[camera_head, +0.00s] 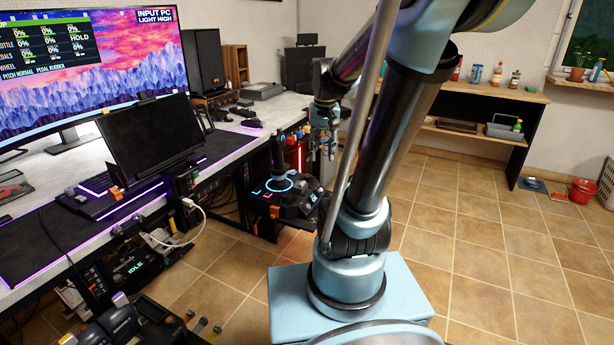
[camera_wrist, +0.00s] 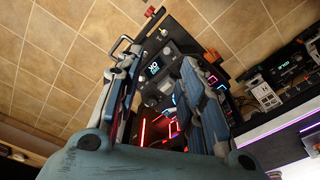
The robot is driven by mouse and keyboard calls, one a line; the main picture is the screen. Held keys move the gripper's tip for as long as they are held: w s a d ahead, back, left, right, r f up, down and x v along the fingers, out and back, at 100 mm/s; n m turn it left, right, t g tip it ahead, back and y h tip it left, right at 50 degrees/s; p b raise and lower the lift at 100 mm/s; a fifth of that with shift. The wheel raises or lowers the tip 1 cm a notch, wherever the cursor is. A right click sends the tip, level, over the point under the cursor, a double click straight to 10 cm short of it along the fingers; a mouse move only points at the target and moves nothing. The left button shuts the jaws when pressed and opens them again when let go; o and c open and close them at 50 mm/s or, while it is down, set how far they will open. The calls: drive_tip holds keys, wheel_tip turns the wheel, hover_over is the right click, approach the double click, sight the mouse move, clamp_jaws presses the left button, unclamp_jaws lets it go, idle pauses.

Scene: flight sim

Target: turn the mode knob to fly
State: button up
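My gripper (camera_head: 323,152) hangs in the air in the head view, fingers pointing down, above and right of the joystick unit (camera_head: 292,208). In the wrist view my gripper (camera_wrist: 160,72) has its two fingers spread apart, with nothing visibly held between them. The fingers hide parts of the panel.
The desk (camera_head: 225,140) with a large monitor (camera_head: 90,70) and a smaller black screen (camera_head: 152,137) stands at left. A panel reading IDLE (camera_head: 136,267) is under it. A white cable (camera_head: 190,225) hangs at the desk edge. Tiled floor (camera_head: 480,250) at right is mostly clear.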

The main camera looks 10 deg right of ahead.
drive_tip(key=w+m, duration=0.1)
drive_tip(key=w, duration=1.4)
drive_tip(key=m+g, duration=0.1)
drive_tip(key=m, duration=0.1)
hover_over(308, 175)
wheel_tip(308, 175, down, 8)
wheel_tip(308, 175, down, 16)
drive_tip(key=shift+s+a+f, duration=0.1)
drive_tip(key=shift+s+f, duration=0.05)
drive_tip(key=shift+f, duration=0.1)
drive_tip(key=c, duration=0.8)
